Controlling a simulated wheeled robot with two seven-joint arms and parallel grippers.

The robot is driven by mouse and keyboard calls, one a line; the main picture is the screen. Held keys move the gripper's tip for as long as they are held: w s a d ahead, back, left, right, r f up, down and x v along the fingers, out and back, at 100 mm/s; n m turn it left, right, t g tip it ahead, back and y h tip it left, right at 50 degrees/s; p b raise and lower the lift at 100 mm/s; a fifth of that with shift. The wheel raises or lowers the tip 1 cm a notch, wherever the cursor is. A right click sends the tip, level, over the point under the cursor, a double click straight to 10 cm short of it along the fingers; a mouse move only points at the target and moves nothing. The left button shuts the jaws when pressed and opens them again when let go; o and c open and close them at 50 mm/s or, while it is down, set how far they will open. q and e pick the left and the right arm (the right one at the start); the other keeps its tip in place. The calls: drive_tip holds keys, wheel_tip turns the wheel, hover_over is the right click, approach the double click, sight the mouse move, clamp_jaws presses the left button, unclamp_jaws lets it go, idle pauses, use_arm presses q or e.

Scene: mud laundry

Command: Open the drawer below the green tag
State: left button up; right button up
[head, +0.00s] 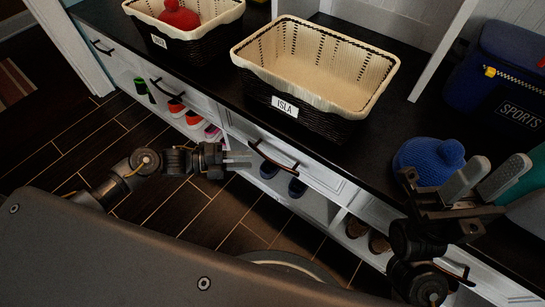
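I cannot make out a clear green tag; a small green item (142,87) shows low at the left, and I cannot tell whether it is a tag or a shoe. Several white drawer fronts with dark handles run under the dark counter: one at the left (103,47), one beside it (168,90) and one in the middle (318,174). These three look shut. My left gripper (238,160) is just left of the middle drawer's handle (273,158), seen side-on; its opening is unclear. My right gripper (497,168) is open and empty over the counter's right part.
A basket labelled ISLA (290,108) and another basket with a red item (180,17) stand on the counter (392,132). A blue knitted hat (428,158) and a blue SPORTS bag (505,85) are at the right. Shoes (298,188) sit in cubbies below the drawers.

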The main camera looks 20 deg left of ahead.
sight(271, 158)
use_arm(q)
drive_tip(key=b+x, duration=0.1)
drive_tip(key=x, duration=0.7)
drive_tip(key=shift+w+d+b, duration=0.15)
drive_tip(key=shift+d+b, duration=0.15)
drive_tip(key=shift+d, duration=0.05)
drive_tip(key=shift+c, duration=0.4)
clamp_jaws()
